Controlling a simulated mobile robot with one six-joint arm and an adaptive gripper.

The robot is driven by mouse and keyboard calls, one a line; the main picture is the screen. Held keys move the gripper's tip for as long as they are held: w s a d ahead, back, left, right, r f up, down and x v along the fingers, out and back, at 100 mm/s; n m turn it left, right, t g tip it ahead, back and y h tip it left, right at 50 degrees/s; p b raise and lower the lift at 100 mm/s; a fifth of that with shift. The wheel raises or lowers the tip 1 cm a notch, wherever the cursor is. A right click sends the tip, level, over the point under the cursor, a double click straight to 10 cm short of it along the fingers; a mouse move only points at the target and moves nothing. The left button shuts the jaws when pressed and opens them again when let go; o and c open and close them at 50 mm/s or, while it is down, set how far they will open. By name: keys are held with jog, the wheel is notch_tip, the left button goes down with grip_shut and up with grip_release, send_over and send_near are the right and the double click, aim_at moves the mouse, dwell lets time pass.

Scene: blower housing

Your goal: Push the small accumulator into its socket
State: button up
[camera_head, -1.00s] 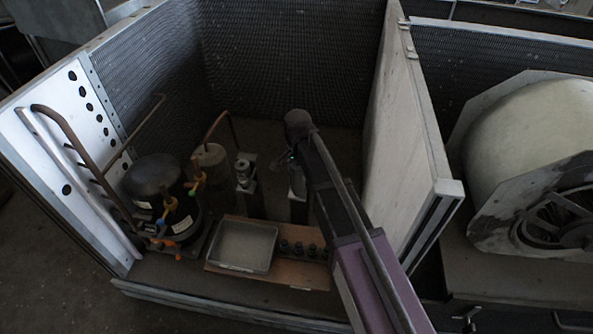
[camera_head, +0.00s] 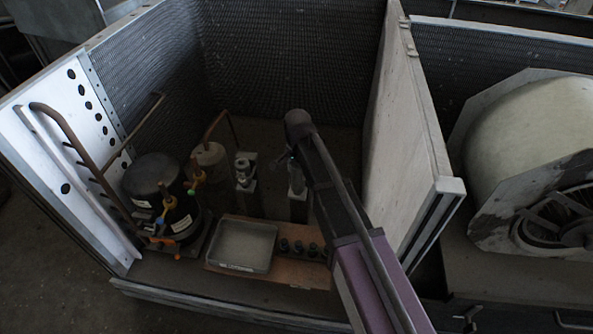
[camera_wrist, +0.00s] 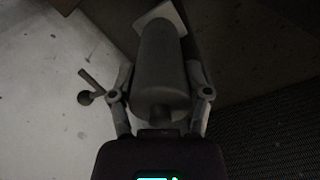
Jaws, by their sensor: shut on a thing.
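The small accumulator, a grey cylinder (camera_wrist: 160,62), fills the middle of the wrist view. My gripper (camera_wrist: 163,82) is shut on it, one finger on each side. A pale square plate (camera_wrist: 176,14), which looks like the socket's top, shows just past the cylinder's far end. I cannot tell how deep the cylinder sits in it. In the head view the accumulator (camera_head: 297,180) stands roughly upright over a dark post (camera_head: 298,208). My arm hides most of my gripper there.
A similar post with a fitted part (camera_head: 244,170) stands to the left. Further left are a black compressor (camera_head: 153,176) and copper pipes. A grey tray (camera_head: 245,268) and several dark caps (camera_head: 300,248) lie in front. A pale partition wall (camera_head: 405,150) rises on the right.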

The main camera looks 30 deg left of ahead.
dwell(0.4)
jog(key=o, duration=1.4)
jog(key=shift+r, duration=0.1)
jog(key=shift+r+p, duration=3.4)
jog(key=shift+p, duration=0.1)
jog(key=shift+s, duration=0.1)
